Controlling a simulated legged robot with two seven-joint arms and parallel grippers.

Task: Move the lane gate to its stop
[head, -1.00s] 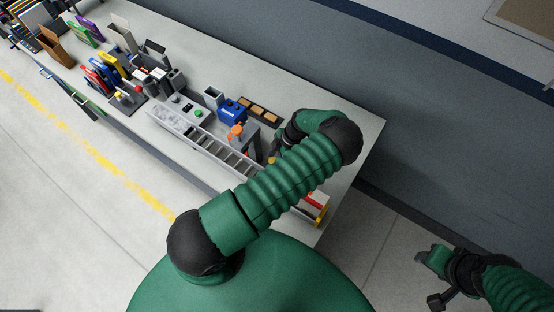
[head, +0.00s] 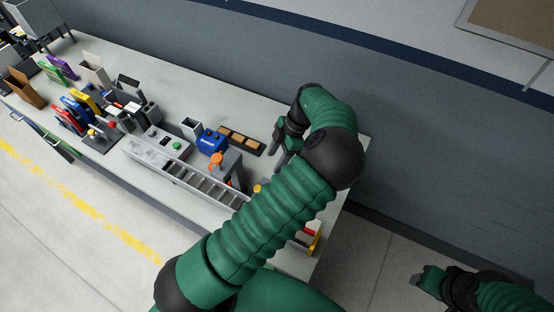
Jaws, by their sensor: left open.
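A roller lane (head: 190,178) with grey side rails runs along the front of the bench. An orange knob (head: 217,160) sits beside a grey arch (head: 234,166) that stands over the lane. I take these to be the lane gate, but its parts are too small to tell clearly. My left gripper (head: 279,153) is open and empty over the bench, to the right of the arch and apart from it. My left arm hides the right end of the lane. My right gripper (head: 418,281) is low at the right, away from the bench, and its jaws are unclear.
A blue box (head: 211,142) and a dark tray of tan blocks (head: 241,141) stand behind the lane. A control panel with a green button (head: 176,146) is left of them. Coloured holders (head: 75,110) crowd the bench's left. The bench's back strip is clear.

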